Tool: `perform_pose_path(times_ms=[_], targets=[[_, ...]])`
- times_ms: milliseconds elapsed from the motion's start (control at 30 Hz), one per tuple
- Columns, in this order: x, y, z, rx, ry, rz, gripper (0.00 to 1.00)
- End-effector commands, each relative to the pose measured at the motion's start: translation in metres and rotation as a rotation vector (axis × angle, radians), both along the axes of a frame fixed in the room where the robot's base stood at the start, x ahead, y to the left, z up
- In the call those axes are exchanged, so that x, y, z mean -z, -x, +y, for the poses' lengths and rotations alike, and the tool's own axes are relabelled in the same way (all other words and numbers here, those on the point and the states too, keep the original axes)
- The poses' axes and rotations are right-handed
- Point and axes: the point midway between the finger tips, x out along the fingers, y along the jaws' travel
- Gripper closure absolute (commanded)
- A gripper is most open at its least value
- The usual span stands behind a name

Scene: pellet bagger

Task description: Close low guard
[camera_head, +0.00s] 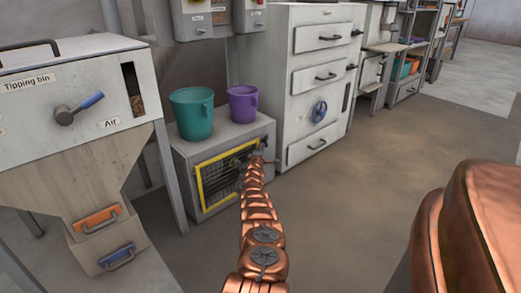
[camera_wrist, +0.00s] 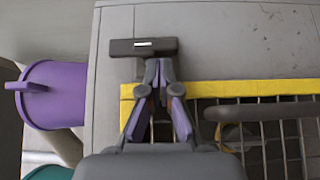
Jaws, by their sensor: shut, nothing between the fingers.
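The low guard is a yellow-framed wire grille (camera_head: 199,187) on the front of the low grey cabinet (camera_head: 226,135). Its yellow frame (camera_wrist: 255,87), bars and a dark bar handle (camera_wrist: 262,112) show in the wrist view. I cannot tell whether it is fully closed. My gripper (camera_head: 257,157) is at the guard's upper right corner in the head view. In the wrist view my gripper (camera_wrist: 159,66) is shut and empty, its fingertips close to a dark block (camera_wrist: 142,47) with a pale stripe beside the frame. I cannot tell if they touch. My arm hides part of the guard.
A teal bucket (camera_head: 192,113) and a purple bucket (camera_head: 243,104) stand on the cabinet. The purple bucket (camera_wrist: 55,95) also shows in the wrist view. The tipping bin (camera_head: 75,95) stands left, a drawer cabinet (camera_head: 317,70) right. The floor at right (camera_head: 365,165) is clear.

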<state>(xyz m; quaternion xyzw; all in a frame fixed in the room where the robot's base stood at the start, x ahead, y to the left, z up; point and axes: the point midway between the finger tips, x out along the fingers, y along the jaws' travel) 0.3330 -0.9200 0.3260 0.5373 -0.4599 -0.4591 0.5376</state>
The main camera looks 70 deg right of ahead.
Motion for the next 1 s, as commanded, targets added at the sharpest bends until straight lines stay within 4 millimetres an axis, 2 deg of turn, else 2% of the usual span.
perform_pose_path(times_ms=[733,1000], targets=[[-0.001,0.004,-0.002,-0.006,-0.002,0.001,1.0],[-0.005,0.012,0.004,-0.005,-0.003,0.001,1.0]])
